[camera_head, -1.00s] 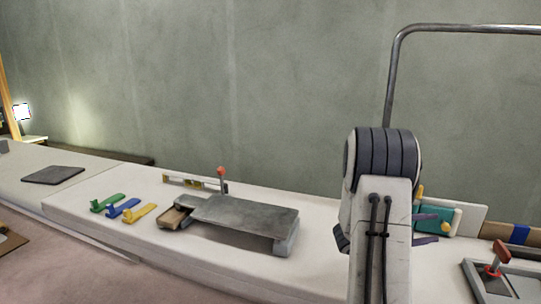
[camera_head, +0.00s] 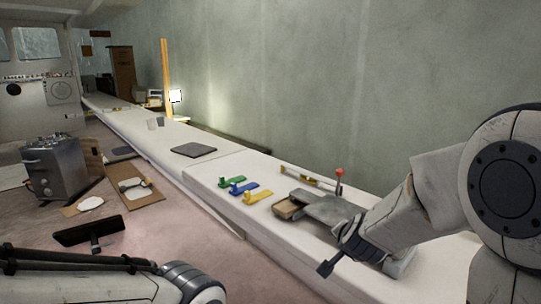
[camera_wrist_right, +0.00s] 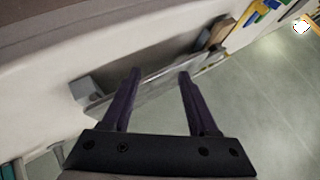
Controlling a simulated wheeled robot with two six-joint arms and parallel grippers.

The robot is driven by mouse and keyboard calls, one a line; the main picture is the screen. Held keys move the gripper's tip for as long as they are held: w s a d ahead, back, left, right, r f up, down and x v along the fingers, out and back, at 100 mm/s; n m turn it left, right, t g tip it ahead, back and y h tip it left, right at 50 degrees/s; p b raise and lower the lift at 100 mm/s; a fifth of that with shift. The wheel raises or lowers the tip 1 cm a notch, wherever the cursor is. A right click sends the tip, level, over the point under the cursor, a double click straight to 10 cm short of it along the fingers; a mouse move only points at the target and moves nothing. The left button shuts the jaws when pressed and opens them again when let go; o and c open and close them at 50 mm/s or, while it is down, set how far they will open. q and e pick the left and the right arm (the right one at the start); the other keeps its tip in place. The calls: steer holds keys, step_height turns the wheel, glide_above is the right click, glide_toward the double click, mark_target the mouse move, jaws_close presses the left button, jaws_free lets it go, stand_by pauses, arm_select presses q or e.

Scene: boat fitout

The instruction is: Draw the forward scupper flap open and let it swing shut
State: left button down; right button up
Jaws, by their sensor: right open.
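I cannot pick out the forward scupper flap with certainty in either view. My right gripper (camera_head: 326,268) hangs at the front edge of the white bench, by the grey metal plate (camera_head: 325,207). In the right wrist view my right gripper (camera_wrist_right: 160,74) has its two dark fingers apart, with nothing between them. The grey plate (camera_wrist_right: 155,82) shows beyond the fingertips; contact cannot be told. A part of my left arm crosses the lower left of the head view, but its gripper is not seen.
A red-knobbed lever (camera_head: 339,176) stands behind the plate. Green (camera_head: 231,181), blue (camera_head: 243,188) and yellow (camera_head: 257,196) pieces lie to its left. A dark mat (camera_head: 194,150) lies farther along the bench. A metal box (camera_head: 60,168) and black bar-shaped item (camera_head: 88,231) are at left.

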steer(key=s+a+n+g+y, duration=0.35)
steer(key=s+a+n, duration=0.3)
steer(key=a, duration=0.55)
steer(key=s+a+f+n+g+y, duration=0.1)
steer(key=s+a+n+g, duration=0.2)
steer(key=s, duration=0.4)
steer(key=s+a+f+n, duration=0.1)
steer(key=s+a+n, duration=0.25)
steer(key=s, duration=0.35)
steer(key=s+d+n+g+h, duration=0.25)
steer(key=s+n, duration=0.35)
steer(key=s, duration=0.4)
step_height(320, 180, down, 11)
steer(key=b, duration=1.1)
step_height(320, 180, up, 30)
steer(key=p, duration=3)
steer(key=shift+s+g+y, duration=0.15)
steer(key=shift+g+y, duration=0.15)
